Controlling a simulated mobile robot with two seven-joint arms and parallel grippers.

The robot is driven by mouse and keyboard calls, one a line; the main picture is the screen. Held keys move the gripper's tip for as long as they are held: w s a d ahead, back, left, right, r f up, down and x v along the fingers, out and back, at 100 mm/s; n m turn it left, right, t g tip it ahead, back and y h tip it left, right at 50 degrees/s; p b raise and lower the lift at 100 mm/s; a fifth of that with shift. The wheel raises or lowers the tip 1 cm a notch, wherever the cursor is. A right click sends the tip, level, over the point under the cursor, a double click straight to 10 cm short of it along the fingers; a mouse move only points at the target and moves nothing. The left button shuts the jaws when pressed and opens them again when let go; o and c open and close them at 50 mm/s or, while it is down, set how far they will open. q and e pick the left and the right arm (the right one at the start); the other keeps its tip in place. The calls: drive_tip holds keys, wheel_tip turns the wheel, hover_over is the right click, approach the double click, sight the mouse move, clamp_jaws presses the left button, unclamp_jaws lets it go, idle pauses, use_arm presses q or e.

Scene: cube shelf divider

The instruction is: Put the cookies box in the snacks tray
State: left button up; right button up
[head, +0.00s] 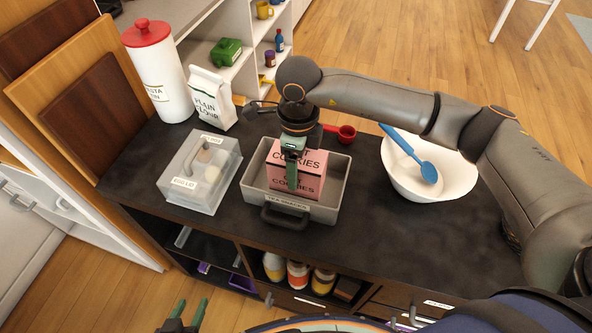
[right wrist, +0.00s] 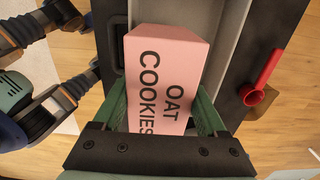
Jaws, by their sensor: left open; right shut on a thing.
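The pink cookies box (head: 312,178), lettered "OAT COOKIES", is upright within the outline of the grey snacks tray (head: 325,213) on the dark counter. I cannot tell whether its base touches the tray floor. My right gripper (head: 291,175) comes down from above and is shut on the box. In the right wrist view the box (right wrist: 165,75) sits between the green fingers (right wrist: 160,112). The tray (right wrist: 222,40) shows beneath it. My left gripper (head: 187,318) is open and empty at the bottom edge, away from the counter.
A lidded clear container (head: 192,185) stands left of the tray. A flour bag (head: 210,98) and white canister (head: 157,75) stand behind it. A red scoop (head: 346,133) lies behind the tray. A white bowl (head: 400,180) with a blue spoon (head: 428,171) stands right. The front right counter is clear.

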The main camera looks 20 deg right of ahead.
drive_tip(key=shift+w+d+f, duration=0.15)
drive_tip(key=shift+w+f, duration=0.85)
drive_tip(key=shift+f, duration=0.2)
drive_tip(key=shift+f+p, duration=0.3)
drive_tip(key=shift+f, duration=1.3)
drive_tip(key=shift+f, duration=0.2)
drive_tip(key=o, duration=1.5)
drive_tip(key=shift+r, duration=0.1)
wheel_tip(320, 180, up, 12)
drive_tip(key=shift+r+b, duration=0.15)
drive_tip(key=shift+b, duration=0.3)
